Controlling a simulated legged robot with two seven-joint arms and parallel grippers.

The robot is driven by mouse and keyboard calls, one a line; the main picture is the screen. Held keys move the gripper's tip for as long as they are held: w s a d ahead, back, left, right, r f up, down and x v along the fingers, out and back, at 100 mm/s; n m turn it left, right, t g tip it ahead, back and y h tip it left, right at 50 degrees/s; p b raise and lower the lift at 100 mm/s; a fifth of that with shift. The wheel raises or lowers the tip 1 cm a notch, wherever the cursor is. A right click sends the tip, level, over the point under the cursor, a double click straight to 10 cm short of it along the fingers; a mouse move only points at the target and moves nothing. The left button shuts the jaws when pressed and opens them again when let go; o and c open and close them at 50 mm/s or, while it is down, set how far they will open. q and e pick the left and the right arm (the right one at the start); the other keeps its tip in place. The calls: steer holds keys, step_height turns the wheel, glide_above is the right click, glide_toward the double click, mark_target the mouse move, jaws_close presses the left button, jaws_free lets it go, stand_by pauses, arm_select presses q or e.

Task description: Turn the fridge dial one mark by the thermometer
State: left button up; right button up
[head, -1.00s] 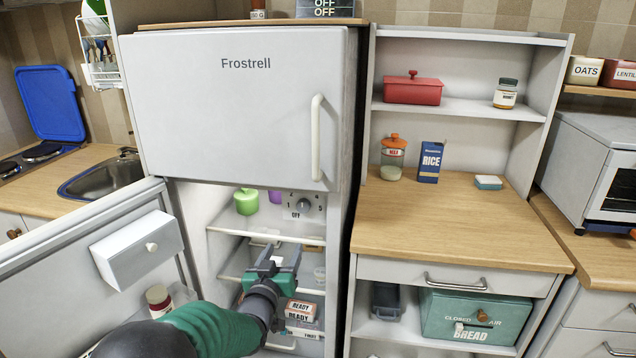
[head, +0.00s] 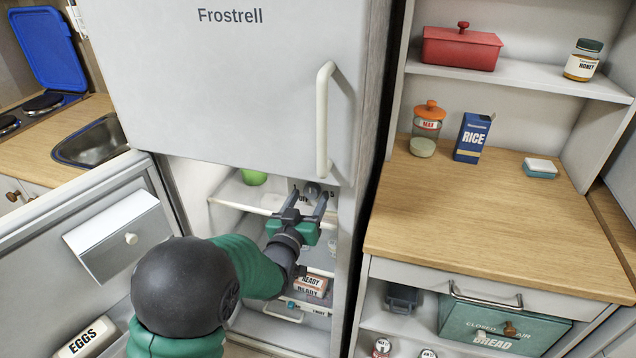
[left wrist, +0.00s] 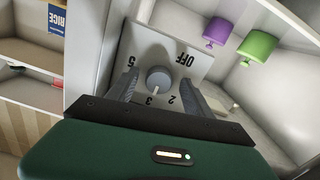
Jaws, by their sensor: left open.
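The fridge dial (head: 312,189) is a round grey knob on a pale panel at the top of the open fridge compartment. In the left wrist view the dial (left wrist: 159,79) shows clearly, with OFF, 2, 3 and 5 readable around it; the other numbers are hidden or unclear. I cannot tell where its pointer sits. My left gripper (head: 308,196) is open at the dial, its fingers on either side of the knob in the left wrist view (left wrist: 158,84). I cannot tell whether they touch it. I cannot make out a thermometer. My right gripper is out of view.
The upper Frostrell door (head: 230,75) is closed just above the dial. The lower fridge door (head: 60,240) stands open at left. A green container (left wrist: 257,46) and a purple container (left wrist: 217,33) are close to the dial panel. READY packs (head: 311,284) lie lower inside.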

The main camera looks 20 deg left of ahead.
arm_select(q)
steer(key=shift+w, duration=0.2)
steer(key=shift+r, duration=0.15)
steer(key=shift+s+r, duration=0.15)
steer(key=shift+s, duration=0.1)
steer(key=shift+w, duration=0.15)
steer(key=c, duration=0.7)
jaws_close()
